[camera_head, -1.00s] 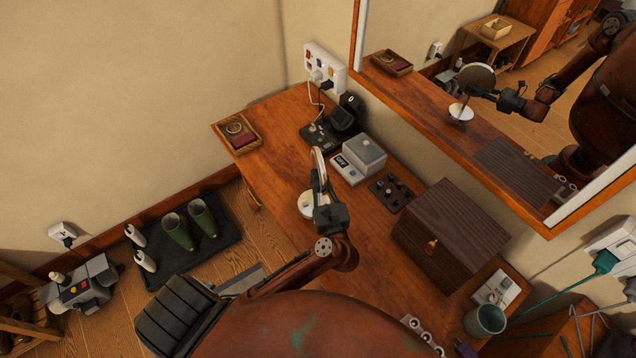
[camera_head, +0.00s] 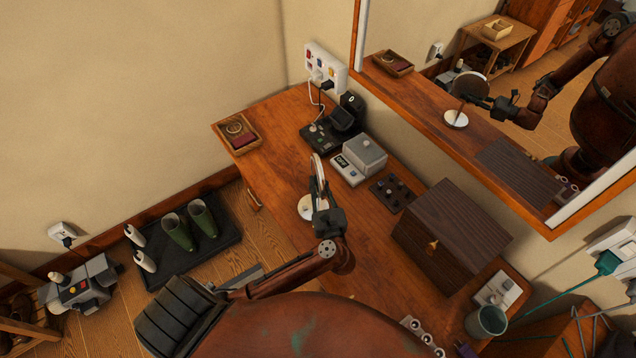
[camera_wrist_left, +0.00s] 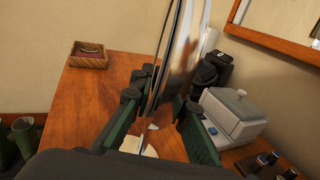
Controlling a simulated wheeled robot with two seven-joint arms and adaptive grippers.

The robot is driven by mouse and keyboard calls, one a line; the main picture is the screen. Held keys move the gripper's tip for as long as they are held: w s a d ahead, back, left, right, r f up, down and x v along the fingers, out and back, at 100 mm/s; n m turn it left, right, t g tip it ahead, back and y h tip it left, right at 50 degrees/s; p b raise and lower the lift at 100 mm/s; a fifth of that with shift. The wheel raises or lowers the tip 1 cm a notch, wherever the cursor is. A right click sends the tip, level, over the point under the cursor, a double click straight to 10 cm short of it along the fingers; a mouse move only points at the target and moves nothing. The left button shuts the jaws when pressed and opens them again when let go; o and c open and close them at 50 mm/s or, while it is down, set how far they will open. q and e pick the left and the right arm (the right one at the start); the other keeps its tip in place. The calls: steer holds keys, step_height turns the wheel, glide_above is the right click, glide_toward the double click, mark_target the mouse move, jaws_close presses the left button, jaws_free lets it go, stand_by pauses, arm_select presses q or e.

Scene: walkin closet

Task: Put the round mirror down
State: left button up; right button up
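The round mirror (camera_head: 319,168) stands upright, seen nearly edge-on, with its pale round base (camera_head: 306,208) at or just above the wooden desk. I cannot tell whether the base touches the desk. My left gripper (camera_head: 318,195) is shut on it between disc and base. In the left wrist view the mirror (camera_wrist_left: 178,62) rises between the two dark green fingers (camera_wrist_left: 160,118), and part of its base shows below. The wall mirror reflects the round mirror, its white base and my arm. My right gripper is not in view.
On the desk (camera_head: 270,175) are a small wooden tray (camera_head: 237,133), a black device (camera_head: 335,125), a grey box on a scale-like unit (camera_head: 363,155), a dark knob panel (camera_head: 392,193) and a large brown box (camera_head: 452,237). Bare desk lies left of the mirror.

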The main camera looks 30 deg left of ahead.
arm_select(q)
steer(key=o, duration=0.3)
steer(key=shift+r, duration=0.2)
steer(key=v, duration=1.2)
steer(key=shift+b, duration=0.3)
